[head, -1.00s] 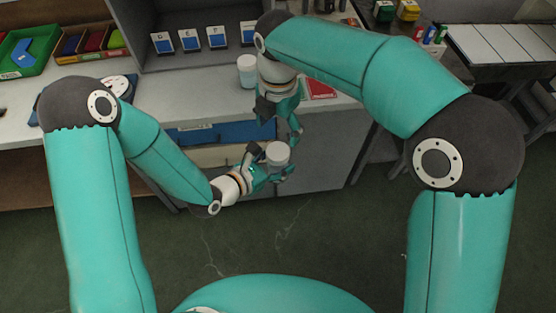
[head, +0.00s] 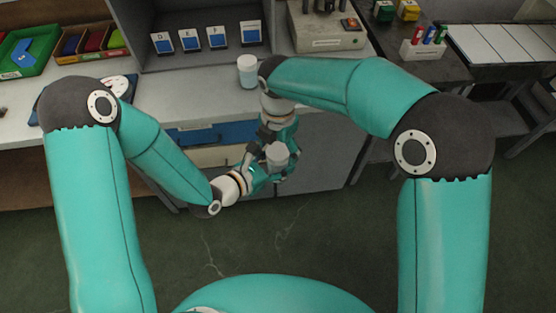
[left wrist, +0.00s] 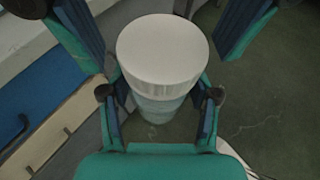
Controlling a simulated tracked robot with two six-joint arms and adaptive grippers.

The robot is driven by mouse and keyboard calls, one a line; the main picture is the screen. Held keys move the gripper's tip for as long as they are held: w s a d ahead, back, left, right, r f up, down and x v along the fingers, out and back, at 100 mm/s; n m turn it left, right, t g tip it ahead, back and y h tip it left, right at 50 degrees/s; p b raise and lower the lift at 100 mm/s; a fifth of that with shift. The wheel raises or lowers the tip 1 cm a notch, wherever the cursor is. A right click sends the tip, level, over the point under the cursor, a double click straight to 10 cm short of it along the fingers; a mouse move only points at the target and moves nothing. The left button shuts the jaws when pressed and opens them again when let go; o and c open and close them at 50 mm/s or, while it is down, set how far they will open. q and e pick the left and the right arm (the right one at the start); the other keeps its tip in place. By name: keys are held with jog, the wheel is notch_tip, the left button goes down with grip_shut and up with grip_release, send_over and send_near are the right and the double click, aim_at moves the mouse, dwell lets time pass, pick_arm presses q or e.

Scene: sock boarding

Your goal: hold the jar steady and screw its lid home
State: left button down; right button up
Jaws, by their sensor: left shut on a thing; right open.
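The jar (left wrist: 158,106) is pale blue and upright in my left gripper (left wrist: 160,122), whose fingers are shut on its two sides. Its white lid (left wrist: 162,50) sits on top; it also shows in the head view (head: 277,152). I cannot tell how far the lid is threaded. My left gripper (head: 270,170) holds the jar in front of the counter. My right gripper (head: 282,145) is open just behind and above the jar. In the left wrist view its two fingers stand wide apart on either side of the lid, with gaps and no visible contact.
A second white-topped jar (head: 247,70) stands on the counter (head: 215,98) near its front edge. Lettered cards (head: 190,40) stand in the shelf behind. A grey box (head: 325,30) stands to the right. Blue and pale drawer fronts (head: 215,134) are close behind the grippers. The floor in front is clear.

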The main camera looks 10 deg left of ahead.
jog(key=c, duration=1.2)
jog(key=m, duration=0.5)
jog(key=shift+m, duration=0.3)
jog(key=m, duration=1)
jog(key=shift+a+m, duration=0.1)
jog(key=shift+m, duration=0.2)
jog(key=m, duration=1.2)
jog(key=shift+m, duration=0.3)
jog(key=m, duration=0.8)
jog(key=shift+w, duration=0.1)
jog(key=o, duration=1.3)
